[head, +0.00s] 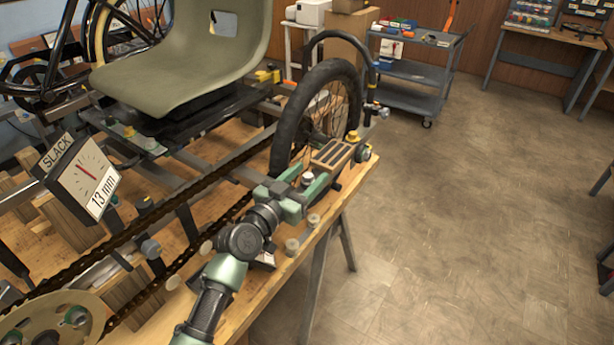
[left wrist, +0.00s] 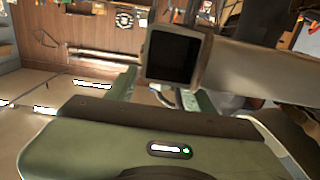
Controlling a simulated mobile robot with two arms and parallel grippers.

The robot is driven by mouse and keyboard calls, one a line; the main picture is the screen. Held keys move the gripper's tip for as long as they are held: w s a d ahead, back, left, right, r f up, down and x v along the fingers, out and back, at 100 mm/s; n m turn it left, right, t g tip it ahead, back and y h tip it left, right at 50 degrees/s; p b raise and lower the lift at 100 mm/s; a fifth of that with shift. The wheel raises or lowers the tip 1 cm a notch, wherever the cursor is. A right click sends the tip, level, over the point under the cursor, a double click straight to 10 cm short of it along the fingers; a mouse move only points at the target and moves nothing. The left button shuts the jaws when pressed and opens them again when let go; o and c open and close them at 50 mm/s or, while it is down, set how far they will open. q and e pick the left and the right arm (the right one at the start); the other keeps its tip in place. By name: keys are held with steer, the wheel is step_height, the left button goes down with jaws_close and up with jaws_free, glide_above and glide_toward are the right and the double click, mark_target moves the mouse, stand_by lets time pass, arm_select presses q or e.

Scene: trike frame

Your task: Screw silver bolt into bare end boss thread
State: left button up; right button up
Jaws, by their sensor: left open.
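My left gripper (head: 302,186) reaches in from the bottom of the head view, over the right edge of the wooden bench. Its green jaws are open. A small silver round head (head: 308,178) shows between or just behind the jaws; I cannot tell whether it is the silver bolt or whether the jaws touch it. The trike frame (head: 192,160) stands on the bench, its wheel (head: 285,135) just behind the gripper. I cannot pick out the bare end boss thread. My right gripper is out of view.
A slatted wooden block (head: 331,154) lies close beyond the jaws, with yellow and grey fittings (head: 362,152) beside it. The chain (head: 175,200) and a slack gauge (head: 84,178) are left of my arm. A tool cart (head: 415,72) stands behind.

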arm_select(q)
steer(key=shift+s+a+f, duration=0.15)
steer(key=shift+s+a, duration=0.15)
steer(key=shift+s, duration=0.15)
steer(key=b+v, duration=0.1)
steer(key=v, duration=0.5)
steer(key=shift+s+a+b, duration=0.25)
steer(key=shift+s+b, duration=0.05)
steer(key=shift+o, duration=0.4)
steer(key=o, duration=0.5)
steer(key=b+v, duration=0.2)
steer(key=v, duration=0.5)
steer(key=shift+s+a, duration=0.2)
steer(key=shift+s, duration=0.15)
